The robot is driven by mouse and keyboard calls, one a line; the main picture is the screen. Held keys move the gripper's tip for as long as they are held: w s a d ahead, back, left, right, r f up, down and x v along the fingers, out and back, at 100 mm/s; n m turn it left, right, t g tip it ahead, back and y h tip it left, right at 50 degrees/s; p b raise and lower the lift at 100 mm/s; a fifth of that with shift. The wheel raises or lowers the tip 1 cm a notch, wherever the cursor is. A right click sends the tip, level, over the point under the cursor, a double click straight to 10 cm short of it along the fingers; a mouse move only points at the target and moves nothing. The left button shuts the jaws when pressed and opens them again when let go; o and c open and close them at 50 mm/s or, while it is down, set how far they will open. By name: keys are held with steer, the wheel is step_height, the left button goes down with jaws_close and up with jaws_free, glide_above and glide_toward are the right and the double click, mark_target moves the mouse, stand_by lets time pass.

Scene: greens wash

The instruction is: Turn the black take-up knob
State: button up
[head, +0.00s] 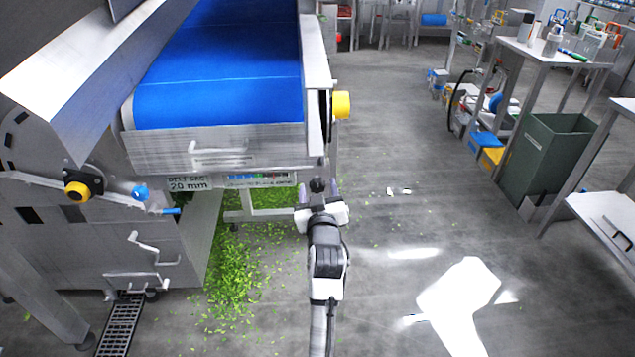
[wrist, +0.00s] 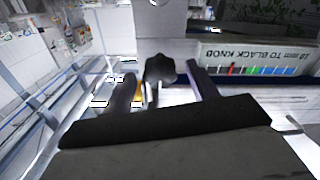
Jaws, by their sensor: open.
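The black take-up knob (head: 317,184) sits at the right front corner of the conveyor frame, below the blue belt (head: 218,104). In the wrist view the knob (wrist: 160,69) is dark and lobed, in the upper middle. My gripper (head: 318,191) is open, its two fingers on either side of the knob. In the wrist view the gripper (wrist: 160,88) shows a gap beside the knob at both fingers, and I cannot tell whether either touches it. A label (wrist: 262,54) reading "10 mm TO BLACK KNOB" stands above a coloured scale (wrist: 262,71).
A sign (head: 188,184) reads "BELT SAG 20 mm". Green leaf scraps (head: 235,270) litter the floor. A green bin (head: 550,150) and benches stand right; the floor between is open.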

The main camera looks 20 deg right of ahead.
steer(key=shift+x, duration=0.9)
steer(key=c, duration=1)
steer(key=shift+a+m, duration=0.1)
steer(key=shift+m, duration=0.2)
steer(key=m+p, duration=0.2)
steer(key=m, duration=0.2)
steer(key=m+p, duration=0.2)
steer(key=m, duration=0.3)
steer(key=shift+r, duration=0.1)
steer(key=m+p, duration=0.3)
steer(key=m, duration=0.1)
steer(key=shift+f+m+p, duration=0.2)
steer(key=shift+m+p, duration=0.95)
steer(key=shift+m, duration=0.95)
